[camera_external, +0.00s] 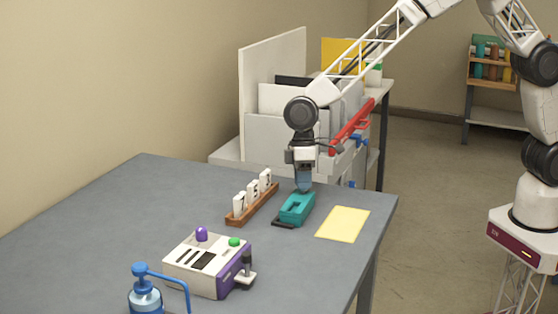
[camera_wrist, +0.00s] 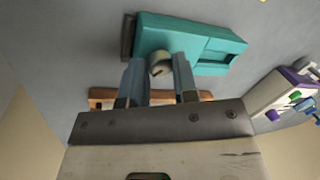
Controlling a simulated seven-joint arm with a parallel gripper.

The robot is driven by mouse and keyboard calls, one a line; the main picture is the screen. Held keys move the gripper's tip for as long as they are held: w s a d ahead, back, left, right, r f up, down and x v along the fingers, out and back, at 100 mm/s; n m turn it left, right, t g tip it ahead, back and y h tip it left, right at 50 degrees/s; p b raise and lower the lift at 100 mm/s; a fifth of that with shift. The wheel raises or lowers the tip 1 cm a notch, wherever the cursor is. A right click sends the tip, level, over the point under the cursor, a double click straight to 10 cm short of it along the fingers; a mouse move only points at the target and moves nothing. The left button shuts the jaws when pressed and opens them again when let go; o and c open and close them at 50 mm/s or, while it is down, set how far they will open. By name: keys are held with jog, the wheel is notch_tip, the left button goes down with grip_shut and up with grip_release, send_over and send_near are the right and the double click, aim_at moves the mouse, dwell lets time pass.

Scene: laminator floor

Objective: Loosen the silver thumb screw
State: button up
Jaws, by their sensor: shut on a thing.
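The silver thumb screw (camera_wrist: 160,66) shows in the wrist view as a small round knob with a slot, at the near edge of a teal block (camera_wrist: 196,42). My gripper (camera_wrist: 159,75) is shut on the screw, one finger on each side of it. In the external view my gripper (camera_external: 304,185) points down at the far end of the teal block (camera_external: 296,209), which lies on the grey table. The screw is hidden behind the fingers there.
A wooden rack (camera_external: 252,203) with white numbered tags stands close left of the block. A yellow sheet (camera_external: 343,224) lies to the right. A white and purple device (camera_external: 208,264) and a blue pump bottle (camera_external: 146,294) stand nearer the camera.

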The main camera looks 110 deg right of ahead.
jog(key=n, duration=0.3)
jog(key=n+g, duration=0.1)
jog(key=n, duration=0.2)
jog(key=shift+w+n+g, duration=0.2)
jog(key=shift+n+g, duration=0.1)
jog(key=shift+n, duration=0.1)
jog(key=o, duration=0.9)
jog(key=v, duration=0.7)
jog(key=shift+d+r, duration=0.1)
jog(key=shift+r, duration=0.3)
